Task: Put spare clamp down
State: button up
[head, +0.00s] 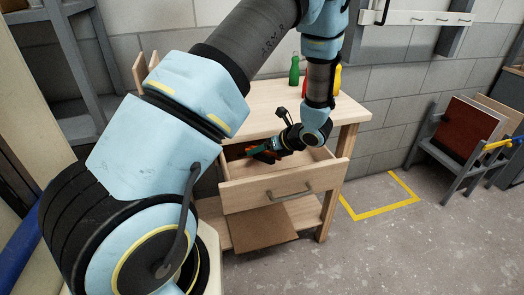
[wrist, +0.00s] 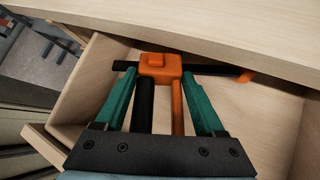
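The spare clamp has an orange head (wrist: 160,66), a dark bar running sideways, and one black and one orange handle pointing back toward my gripper. My gripper (wrist: 160,78) has green fingers, one against each side of the orange head, and appears shut on it. Both are inside the open drawer (head: 285,188) of the wooden bench. In the head view my gripper (head: 262,152) and the clamp show small and partly hidden by my wrist and the drawer front. I cannot tell whether the clamp touches the drawer floor.
The bench top (head: 262,122) overhangs the back of the drawer. A green bottle (head: 294,72) stands on it, with red and yellow items partly behind my arm. The drawer floor right of the clamp is bare. A rack with boards (head: 462,130) stands at right.

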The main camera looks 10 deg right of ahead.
jog(key=o, duration=0.4)
jog(key=shift+d, duration=0.1)
jog(key=shift+o, duration=0.2)
jog(key=shift+r+p, duration=0.5)
jog(key=shift+p, duration=0.15)
jog(key=b+v, duration=0.2)
jog(key=v, duration=1)
jog(key=w+a+r+m+h, duration=0.3)
jog(key=w+m+h, duration=0.1)
jog(key=m, duration=0.6)
jog(key=w+a+r+m+h, duration=0.2)
jog(key=w+r+m+h, duration=0.25)
jog(key=m, duration=0.55)
jog(key=s+a+m+g+y, duration=0.2)
jog(key=s+a+m+g, duration=0.3)
jog(key=s+a+m, duration=1.1)
jog(key=a+m, duration=0.3)
jog(key=m, duration=0.2)
jog(key=shift+f+g, duration=0.4)
